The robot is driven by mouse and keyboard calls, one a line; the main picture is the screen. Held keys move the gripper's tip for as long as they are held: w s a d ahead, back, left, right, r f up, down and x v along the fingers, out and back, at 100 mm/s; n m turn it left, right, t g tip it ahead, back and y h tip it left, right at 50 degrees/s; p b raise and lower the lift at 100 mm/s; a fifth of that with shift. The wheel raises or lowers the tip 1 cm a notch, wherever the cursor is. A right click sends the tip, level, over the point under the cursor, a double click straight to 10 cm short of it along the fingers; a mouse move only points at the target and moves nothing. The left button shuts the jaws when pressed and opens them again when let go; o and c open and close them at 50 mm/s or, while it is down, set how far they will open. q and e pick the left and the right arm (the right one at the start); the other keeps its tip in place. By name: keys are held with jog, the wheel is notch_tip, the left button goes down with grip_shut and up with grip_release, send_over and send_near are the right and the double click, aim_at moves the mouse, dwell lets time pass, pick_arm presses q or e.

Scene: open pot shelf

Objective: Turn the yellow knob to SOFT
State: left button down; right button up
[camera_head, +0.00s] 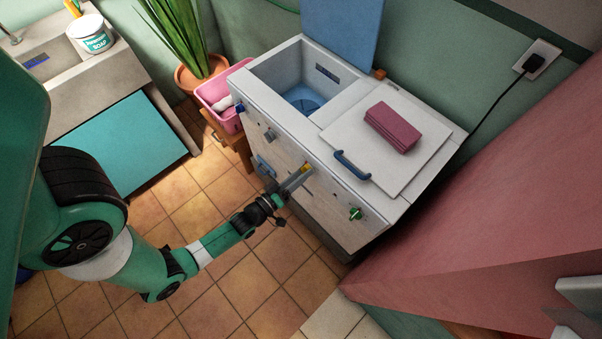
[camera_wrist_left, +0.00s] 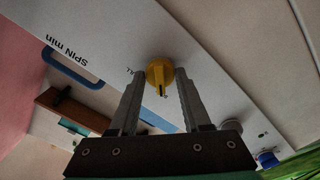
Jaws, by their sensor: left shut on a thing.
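The yellow knob (camera_head: 306,167) is on the front panel of the white washing machine (camera_head: 290,150). My left gripper (camera_head: 301,174) is at this knob. In the left wrist view the knob (camera_wrist_left: 160,74) sits between the two grey fingertips, and the gripper is shut on it. A dark mark on the knob points toward the bottom of that view. The lettering around the knob is mostly hidden by the fingers, and I cannot read SOFT. Two grey pieces (camera_head: 580,298) at the lower right edge may be my right gripper; their state is unclear.
A green knob (camera_head: 355,213), a blue handle (camera_head: 265,167) and a grey knob (camera_head: 270,135) are on the same panel. A blue lid handle (camera_head: 352,165) and a pink folded cloth (camera_head: 392,127) are on top. Tiled floor lies in front. A pink wall stands at right.

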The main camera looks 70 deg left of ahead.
pick_arm(q)
jog(key=shift+c, duration=1.8)
grip_release()
